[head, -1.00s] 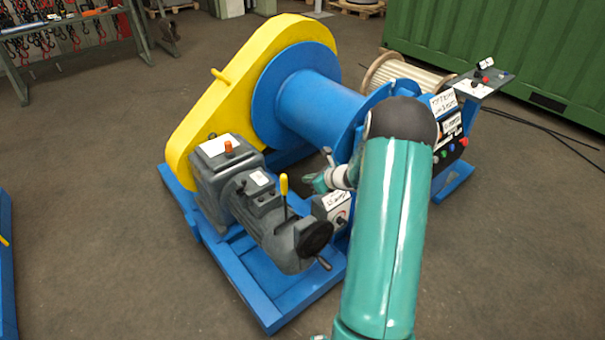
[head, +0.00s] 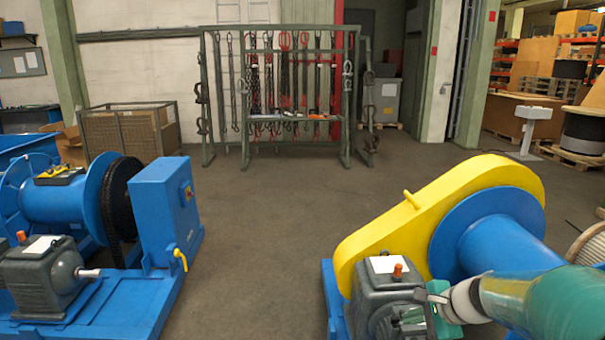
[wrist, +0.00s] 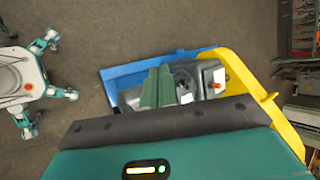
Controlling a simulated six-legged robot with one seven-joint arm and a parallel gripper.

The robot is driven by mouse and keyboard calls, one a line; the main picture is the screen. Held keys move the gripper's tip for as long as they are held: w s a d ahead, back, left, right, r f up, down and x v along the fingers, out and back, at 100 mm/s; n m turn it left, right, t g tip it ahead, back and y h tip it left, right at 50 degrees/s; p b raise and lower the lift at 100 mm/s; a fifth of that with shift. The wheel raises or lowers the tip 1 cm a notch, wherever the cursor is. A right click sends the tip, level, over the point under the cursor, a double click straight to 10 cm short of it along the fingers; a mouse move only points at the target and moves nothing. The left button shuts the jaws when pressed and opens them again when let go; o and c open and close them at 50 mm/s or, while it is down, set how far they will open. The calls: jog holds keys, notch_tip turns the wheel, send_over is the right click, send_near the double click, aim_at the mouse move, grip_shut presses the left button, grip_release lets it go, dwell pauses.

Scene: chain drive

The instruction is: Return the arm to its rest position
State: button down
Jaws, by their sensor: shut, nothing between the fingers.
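My gripper (head: 437,300) is at the lower right of the head view, in front of the grey gearbox (head: 385,287) of the right-hand winch. In the wrist view its two green fingers (wrist: 158,88) are together with nothing between them. My arm extends in from the right edge of the head view, bent and not folded against my body. Behind the fingers in the wrist view are the winch's blue frame (wrist: 118,82) and yellow guard (wrist: 238,70). I cannot tell the gap between fingers and gearbox.
The right-hand winch has a yellow chain guard (head: 440,215) and blue drum (head: 490,235). Another blue winch with a dark chain wheel (head: 118,200) and blue box (head: 165,210) stands left. Open floor (head: 265,245) lies between them. A rack of chains (head: 280,90) stands behind.

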jog(key=s+a+r+n+h, duration=0.1)
jog(key=s+a+r+n, duration=0.1)
jog(key=s+n, duration=0.3)
jog(key=s+a+r+n+h, duration=0.2)
jog(key=s+n, duration=0.3)
jog(key=s, duration=0.4)
jog(key=s+a+r+n+h, duration=0.2)
jog(key=s+a+r+n, duration=0.2)
jog(key=s+n, duration=0.2)
jog(key=shift+s+a+g, duration=0.3)
jog(key=shift+s+g, duration=0.1)
jog(key=shift+s, duration=0.4)
jog(key=shift+d, duration=0.2)
